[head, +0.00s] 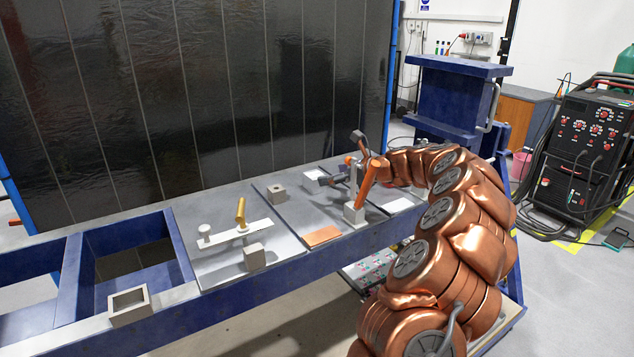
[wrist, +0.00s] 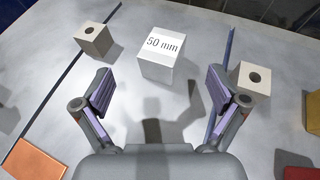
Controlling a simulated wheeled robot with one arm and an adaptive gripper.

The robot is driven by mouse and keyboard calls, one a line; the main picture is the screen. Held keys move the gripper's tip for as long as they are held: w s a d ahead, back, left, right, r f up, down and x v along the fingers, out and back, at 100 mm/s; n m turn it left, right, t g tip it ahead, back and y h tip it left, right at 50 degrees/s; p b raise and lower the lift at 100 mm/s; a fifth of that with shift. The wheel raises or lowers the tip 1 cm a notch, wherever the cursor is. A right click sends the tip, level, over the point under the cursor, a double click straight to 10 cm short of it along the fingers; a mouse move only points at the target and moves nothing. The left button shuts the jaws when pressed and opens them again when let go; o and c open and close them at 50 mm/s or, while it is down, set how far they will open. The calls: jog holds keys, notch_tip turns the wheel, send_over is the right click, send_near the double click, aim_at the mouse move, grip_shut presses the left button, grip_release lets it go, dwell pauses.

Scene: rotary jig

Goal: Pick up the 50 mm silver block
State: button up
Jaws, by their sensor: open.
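The 50 mm silver block (wrist: 156,68) stands upright on the grey tabletop in the wrist view, with "50 mm" printed on its top face. My gripper (wrist: 158,88) is open, with its two fingers wide apart. The block is ahead of the fingers and roughly centred between them. I see nothing held and no finger touching the block. In the head view my arm reaches over the right part of the table, and I cannot pick out this block for certain there.
Holed blocks stand left (wrist: 95,40) and right (wrist: 250,80) of it in the wrist view, the right one close beside my right finger. A copper plate (head: 323,236) lies flat. An orange post (head: 367,182) rises near my wrist. A hollow square block (head: 130,306) sits at the front edge.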

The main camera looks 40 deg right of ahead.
aim_at(316, 174)
jog(key=shift+p+x, duration=0.8)
jog(key=shift+x, duration=2.85)
jog(key=shift+d+r, duration=0.1)
jog(key=shift+d, duration=0.1)
jog(key=c, duration=1.8)
grip_shut()
jog(key=shift+r, duration=0.15)
